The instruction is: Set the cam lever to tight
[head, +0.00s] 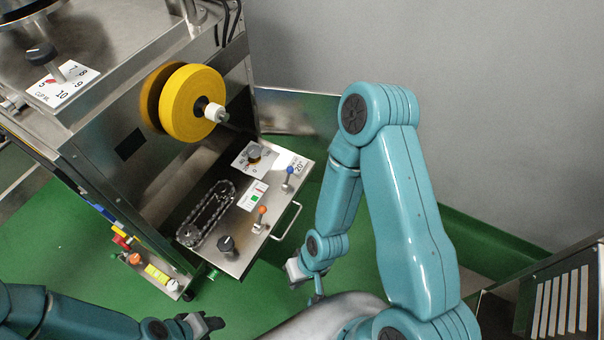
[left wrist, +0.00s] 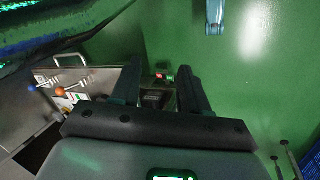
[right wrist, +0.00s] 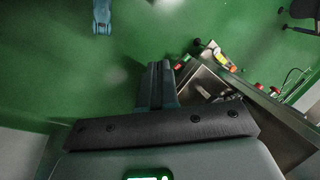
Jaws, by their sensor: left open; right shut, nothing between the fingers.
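The machine's side panel (head: 220,262) carries two small levers, one with an orange knob (head: 262,210) and one with a blue knob (head: 290,170). I cannot tell which control is the cam lever. In the left wrist view the orange knob (left wrist: 59,91) and blue knob (left wrist: 31,88) show at the left, outside the fingers. My left gripper (head: 212,322) is open and empty, below and in front of the panel; its fingers also show in the left wrist view (left wrist: 158,78). My right gripper (head: 298,272) is shut and empty, to the right of the panel; it shows in the right wrist view (right wrist: 161,72).
The panel also bears a black knob (head: 227,244), a chain loop (head: 207,214), a dial (head: 254,153) and a handle bar (head: 288,222) at its edge. A yellow reel (head: 193,103) stands above. The green floor (head: 60,250) is open at left; a grey wall (head: 490,100) is behind.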

